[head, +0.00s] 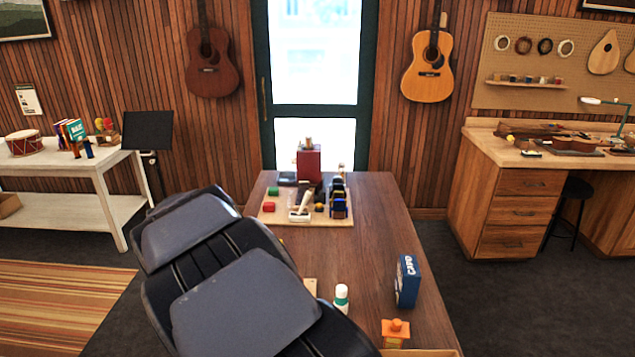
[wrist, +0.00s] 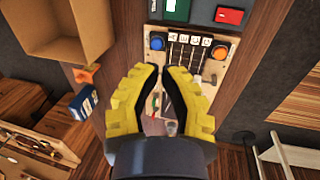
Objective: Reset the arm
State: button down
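My dark grey arm rises across the lower left of the head view and covers the left part of the table. My gripper does not show there. In the wrist view my gripper (wrist: 161,70) has two yellow fingers with black inner pads. Their tips lean close together with a narrow gap, and I see nothing held between them. The fingers point over the wooden table (head: 375,230) and partly cover a light board (wrist: 155,62) with a blue and an orange round part.
A tray (head: 330,217) of small parts and a red block (head: 309,163) stand at the table's far end. A blue box (head: 407,281), a white bottle (head: 341,298) and an orange-topped piece (head: 396,330) stand nearer. An open cardboard box (wrist: 60,45) shows in the wrist view.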

jog(key=s+d+r, duration=0.2)
jog(key=d+r, duration=0.2)
jog(key=d, duration=0.5)
jog(key=s+d+r+y, duration=0.1)
jog(key=s+d, duration=0.5)
jog(key=s, duration=0.3)
jog(key=s+d+r+g+y, duration=0.1)
jog(key=s+d+r, duration=0.1)
jog(key=s+d, duration=0.4)
jog(key=s, duration=0.4)
jog(key=shift+d+n, duration=0.25)
jog(key=shift+n, duration=0.05)
